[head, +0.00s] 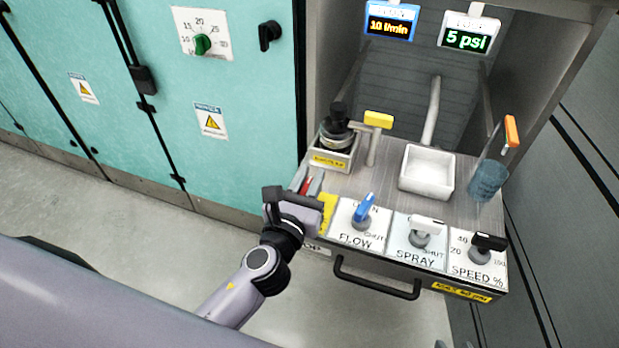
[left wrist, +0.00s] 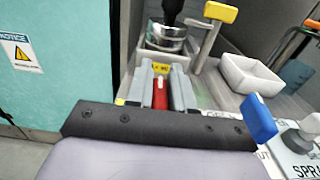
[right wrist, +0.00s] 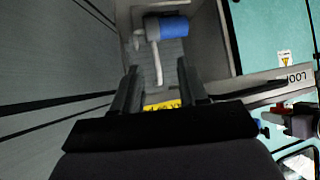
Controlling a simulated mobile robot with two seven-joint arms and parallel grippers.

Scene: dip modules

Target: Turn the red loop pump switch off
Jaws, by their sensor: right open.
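The red switch (head: 306,185) sits at the left end of the counter's control row, mostly hidden by my left gripper in the head view. In the left wrist view its red lever (left wrist: 160,93) stands between the two grey fingers of my left gripper (left wrist: 162,75). The fingers flank the lever closely; whether they touch it I cannot tell. The switch's label and its pointing direction are hidden. My right gripper (right wrist: 157,80) is open with nothing between its fingers, in the right wrist view only.
Right of the red switch are the blue FLOW handle (head: 364,208), white SPRAY handle (head: 427,225) and black SPEED knob (head: 489,242). Behind stand a yellow lever (head: 379,119), white basin (head: 427,172) and blue cup (head: 487,181). A black drawer handle (head: 376,281) projects in front.

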